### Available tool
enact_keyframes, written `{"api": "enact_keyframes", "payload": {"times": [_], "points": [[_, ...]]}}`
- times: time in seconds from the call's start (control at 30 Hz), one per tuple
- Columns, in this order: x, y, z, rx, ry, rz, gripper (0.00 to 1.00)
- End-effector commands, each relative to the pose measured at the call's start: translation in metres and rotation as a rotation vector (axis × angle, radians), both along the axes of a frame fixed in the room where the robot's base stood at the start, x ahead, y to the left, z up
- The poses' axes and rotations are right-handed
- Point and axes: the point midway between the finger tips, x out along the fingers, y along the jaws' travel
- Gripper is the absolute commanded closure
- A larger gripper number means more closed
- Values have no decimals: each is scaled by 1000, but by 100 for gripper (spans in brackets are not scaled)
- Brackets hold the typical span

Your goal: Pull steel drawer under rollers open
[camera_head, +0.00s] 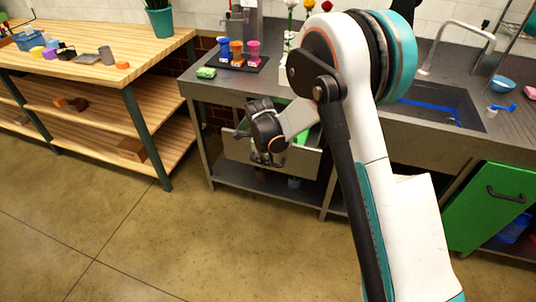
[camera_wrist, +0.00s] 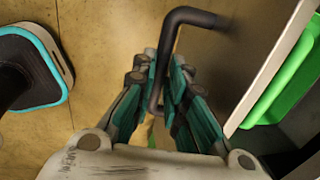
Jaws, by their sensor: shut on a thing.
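The steel drawer (camera_head: 240,152) sits under the grey counter, left of my arm's forearm. It stands partly open, and a green container (camera_head: 301,137) shows inside it. The wrist view also shows the drawer front (camera_wrist: 272,62) and the green container (camera_wrist: 283,88) behind it. My gripper (camera_wrist: 165,78) is shut on the drawer's dark bar handle (camera_wrist: 185,15). The fingers lie on both sides of the bar. In the head view my gripper (camera_head: 266,158) is in front of the drawer, and the handle is mostly hidden by it.
Blue, orange and pink upright items stand on a dark tray (camera_head: 262,64) on the counter (camera_head: 215,88). A green sponge (camera_head: 206,72) lies beside it. A wooden shelf table (camera_head: 100,70) stands left. A sink (camera_head: 440,105) and green door (camera_head: 490,205) are right. Floor in front is clear.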

Motion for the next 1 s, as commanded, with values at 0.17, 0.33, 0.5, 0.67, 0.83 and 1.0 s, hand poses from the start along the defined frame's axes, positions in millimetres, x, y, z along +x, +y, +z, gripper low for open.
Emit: {"api": "enact_keyframes", "payload": {"times": [0.17, 0.33, 0.5, 0.67, 0.83, 1.0], "points": [[-31, 12, 1, -1, -1, 2, 100], [-46, 17, 0, -1, -1, 1, 100], [-50, 18, 1, 0, -1, 0, 100], [-50, 18, 1, 0, -1, 0, 100], [-50, 18, 1, 0, -1, 0, 67], [-50, 18, 1, 0, -1, 0, 67]]}}
